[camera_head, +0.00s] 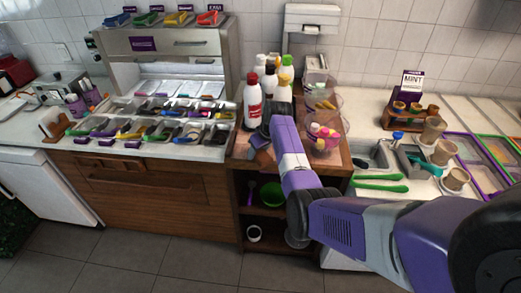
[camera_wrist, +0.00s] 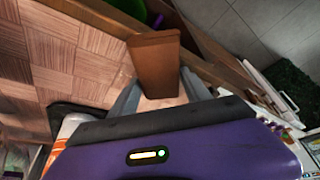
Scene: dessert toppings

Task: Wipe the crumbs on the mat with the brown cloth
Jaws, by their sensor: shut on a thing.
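My gripper (camera_wrist: 158,84) is shut on the brown cloth (camera_wrist: 155,60) in the wrist view. The cloth looks like a stiff brown piece standing out past the two grey fingers, above the edge of a wooden counter. In the head view my gripper (camera_head: 258,140) is low over the front left of the wooden counter, partly hidden by my arm. Framed mats lie on the right counter, one with a purple frame (camera_head: 472,164) and one with a green frame (camera_head: 499,150). I cannot make out any crumbs, and my arm covers part of that area.
Bottles, including a red one (camera_head: 252,101), stand close behind my gripper. A clear bowl of colourful items (camera_head: 324,135) is to its right. A toppings rack (camera_head: 150,125) fills the left counter.

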